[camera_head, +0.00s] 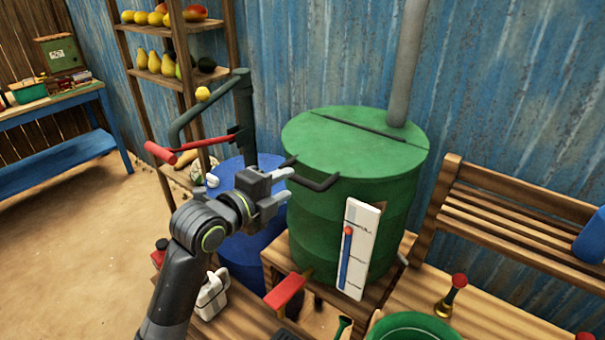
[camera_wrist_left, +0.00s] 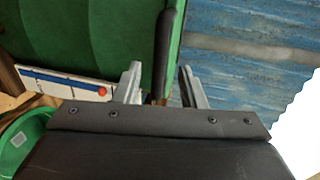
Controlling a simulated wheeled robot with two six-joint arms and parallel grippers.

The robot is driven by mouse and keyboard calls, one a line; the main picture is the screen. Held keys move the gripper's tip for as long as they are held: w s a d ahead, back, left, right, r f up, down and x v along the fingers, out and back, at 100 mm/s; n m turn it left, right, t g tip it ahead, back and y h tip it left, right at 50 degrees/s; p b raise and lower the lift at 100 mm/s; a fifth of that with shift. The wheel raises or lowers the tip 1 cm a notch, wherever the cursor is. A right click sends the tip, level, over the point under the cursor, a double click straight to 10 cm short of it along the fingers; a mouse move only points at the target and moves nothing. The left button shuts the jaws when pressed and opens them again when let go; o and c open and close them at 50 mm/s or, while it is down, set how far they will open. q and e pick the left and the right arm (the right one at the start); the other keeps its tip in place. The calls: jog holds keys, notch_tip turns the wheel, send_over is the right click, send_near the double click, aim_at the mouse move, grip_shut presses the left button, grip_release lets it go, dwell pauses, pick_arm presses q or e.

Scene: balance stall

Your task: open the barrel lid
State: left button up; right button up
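The green barrel (camera_head: 345,225) stands upright on a wooden stand, and its round green lid (camera_head: 350,150) lies flat and closed on top. A seam crosses the lid near the back. A black bar handle (camera_head: 318,182) sticks out from the lid's front left edge. My left gripper (camera_head: 289,184) is at the barrel's left, close to the handle. In the left wrist view, its two grey fingers (camera_wrist_left: 160,86) are spread apart. The black handle (camera_wrist_left: 166,50) shows between them, apart from both fingers. My right gripper is in neither view.
A white gauge (camera_head: 358,248) with a red marker is on the barrel's front. A blue barrel (camera_head: 243,245) and a red-handled pump (camera_head: 190,146) stand to the left. A wooden bench (camera_head: 515,215) is at the right, and a grey pipe (camera_head: 405,65) rises behind the lid.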

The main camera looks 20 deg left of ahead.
aim_at(302, 178)
pick_arm(q)
jog(key=shift+p+x, duration=0.7)
jog(key=shift+x, duration=2.85)
jog(key=shift+f, duration=0.1)
grip_shut()
jog(key=shift+f, duration=0.1)
